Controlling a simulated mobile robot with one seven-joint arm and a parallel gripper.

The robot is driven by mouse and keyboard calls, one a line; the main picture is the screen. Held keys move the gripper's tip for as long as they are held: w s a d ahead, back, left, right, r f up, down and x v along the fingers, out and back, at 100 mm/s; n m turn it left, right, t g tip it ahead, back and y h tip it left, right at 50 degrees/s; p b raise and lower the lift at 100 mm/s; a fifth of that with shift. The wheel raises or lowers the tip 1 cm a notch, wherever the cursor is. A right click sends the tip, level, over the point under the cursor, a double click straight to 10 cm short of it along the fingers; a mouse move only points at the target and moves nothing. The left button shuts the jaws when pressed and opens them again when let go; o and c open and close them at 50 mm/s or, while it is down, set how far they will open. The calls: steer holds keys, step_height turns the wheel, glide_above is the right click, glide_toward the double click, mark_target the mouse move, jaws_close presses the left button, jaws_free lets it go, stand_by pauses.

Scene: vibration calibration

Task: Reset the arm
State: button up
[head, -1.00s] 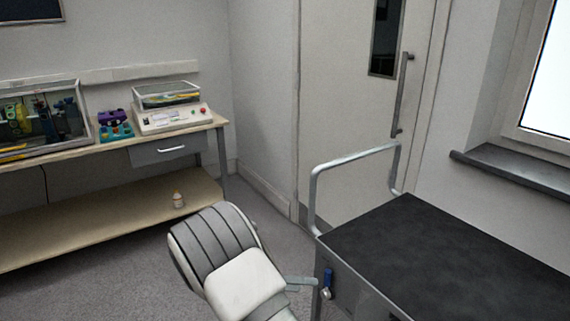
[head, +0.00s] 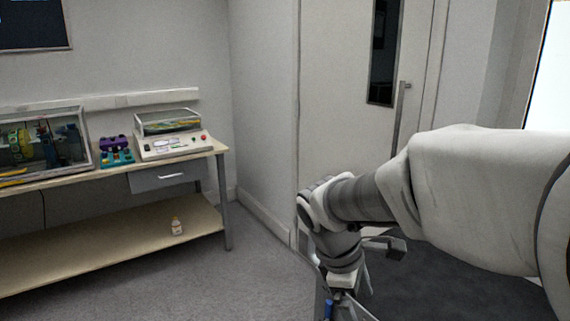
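My arm reaches in from the right edge of the head view, with its white links across the dark-topped cart. It bends downward at the wrist. My gripper (head: 343,300) seems to be at the lower end, near the cart's front left corner. Its fingertips are small and blend with the cart's frame, so I cannot tell whether they are open or shut. I see no object clearly held.
The cart (head: 430,290) with a dark top is at lower right, partly hidden by my arm. A wooden bench (head: 75,180) at left carries a control box (head: 172,145), a purple-teal rack (head: 115,152) and a glass-sided case (head: 40,145). Grey floor is open between.

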steer(key=s+r+m+t+y, duration=0.45)
steer(key=s+r+m, duration=0.25)
steer(key=s+m, duration=0.55)
step_height(320, 180, up, 15)
steer(key=p, duration=1.6)
steer(key=shift+w+d+r+m, duration=0.2)
steer(key=shift+d+m, duration=0.15)
steer(key=shift+d, duration=0.05)
